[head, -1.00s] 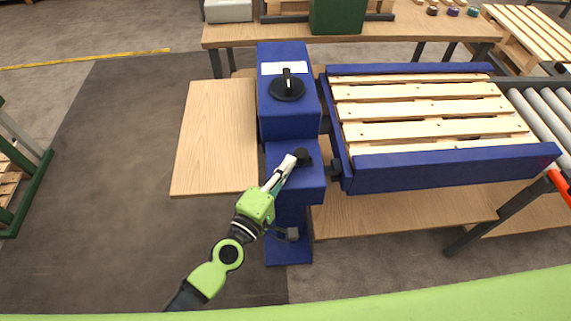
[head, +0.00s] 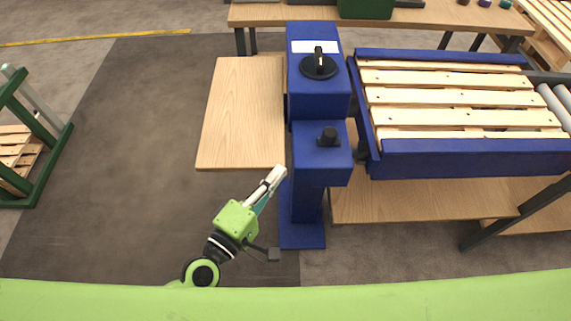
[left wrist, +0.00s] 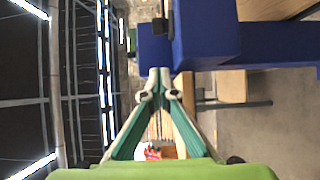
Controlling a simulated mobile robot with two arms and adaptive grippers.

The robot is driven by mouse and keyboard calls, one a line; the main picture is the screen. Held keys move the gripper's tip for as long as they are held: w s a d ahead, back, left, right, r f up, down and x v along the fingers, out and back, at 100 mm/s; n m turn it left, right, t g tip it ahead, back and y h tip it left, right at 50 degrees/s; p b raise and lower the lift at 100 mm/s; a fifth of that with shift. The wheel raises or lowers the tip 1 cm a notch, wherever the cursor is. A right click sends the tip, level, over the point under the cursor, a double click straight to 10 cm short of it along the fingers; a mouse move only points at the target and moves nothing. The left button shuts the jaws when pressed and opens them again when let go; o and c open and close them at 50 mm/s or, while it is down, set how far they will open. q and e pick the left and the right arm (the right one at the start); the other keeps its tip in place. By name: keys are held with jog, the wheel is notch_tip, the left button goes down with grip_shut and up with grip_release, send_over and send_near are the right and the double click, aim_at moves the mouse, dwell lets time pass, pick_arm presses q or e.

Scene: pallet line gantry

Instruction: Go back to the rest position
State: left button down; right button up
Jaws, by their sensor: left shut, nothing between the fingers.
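My left gripper (head: 277,173) is shut and empty, at the end of the green arm in the lower middle of the head view. It is just left of the blue pedestal's lower part and apart from its black knob (head: 328,137). In the left wrist view the two fingers (left wrist: 159,76) meet at their tips with nothing between them. The blue pedestal (head: 306,105) carries a black rotary switch (head: 319,66) on its upper box. My right gripper is not in view.
Right of the pedestal, a wooden pallet (head: 450,97) lies between blue rails (head: 470,158). A wooden board (head: 240,115) is left of the pedestal. A long table (head: 430,16) stands behind. A green rack (head: 40,150) is at the far left. The dark floor mat (head: 120,170) is clear.

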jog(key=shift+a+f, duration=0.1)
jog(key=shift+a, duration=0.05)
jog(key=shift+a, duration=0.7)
